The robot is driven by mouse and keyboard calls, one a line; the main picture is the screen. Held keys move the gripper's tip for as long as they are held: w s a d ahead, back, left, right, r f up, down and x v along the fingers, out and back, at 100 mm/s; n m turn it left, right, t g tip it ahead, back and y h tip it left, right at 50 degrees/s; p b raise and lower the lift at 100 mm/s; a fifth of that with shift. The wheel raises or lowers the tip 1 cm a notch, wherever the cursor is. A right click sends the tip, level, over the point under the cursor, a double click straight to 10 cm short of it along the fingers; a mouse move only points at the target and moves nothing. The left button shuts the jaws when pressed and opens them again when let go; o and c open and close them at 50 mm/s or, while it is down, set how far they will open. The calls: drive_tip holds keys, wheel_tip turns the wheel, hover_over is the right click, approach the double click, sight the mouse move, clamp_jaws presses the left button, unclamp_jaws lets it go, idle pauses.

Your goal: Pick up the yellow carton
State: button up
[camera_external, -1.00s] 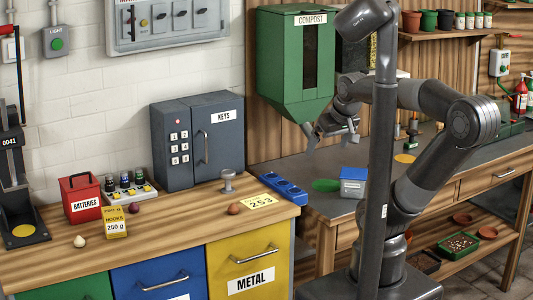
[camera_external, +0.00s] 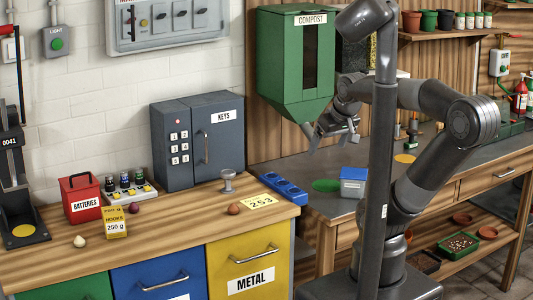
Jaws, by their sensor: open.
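The yellow carton (camera_external: 115,222), with a white label reading 250 g, stands upright on the wooden bench at the left, in front of the battery charger and beside the red batteries box. My gripper (camera_external: 312,145) is open and empty. It hangs just under the green compost hopper, far to the right of the carton and higher than it. Part of my arm is hidden behind my column.
The red batteries box (camera_external: 80,198) and the battery charger (camera_external: 130,192) stand close to the carton. The compost hopper (camera_external: 285,70) hangs above my gripper.

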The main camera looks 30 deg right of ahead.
drive_tip(key=shift+c, duration=0.2)
drive_tip(key=w+a+r+m+y, duration=0.3)
drive_tip(key=w+a+m, duration=0.2)
drive_tip(key=w+a, duration=0.55)
drive_tip(key=m+g+y, duration=0.3)
drive_tip(key=m+g, duration=0.1)
drive_tip(key=m, duration=1.1)
approach(114, 210)
drive_tip(key=f, duration=0.2)
drive_tip(key=x, duration=0.5)
drive_tip(key=shift+w+a+f, duration=0.1)
drive_tip(key=shift+w+a, duration=0.2)
drive_tip(key=shift+a+x, duration=0.15)
drive_tip(key=shift+x, duration=1.25)
drive_tip(key=shift+a+x, duration=0.15)
drive_tip(key=shift+x, duration=1.3)
drive_tip(key=shift+s, duration=0.15)
drive_tip(key=shift+c, duration=0.3)
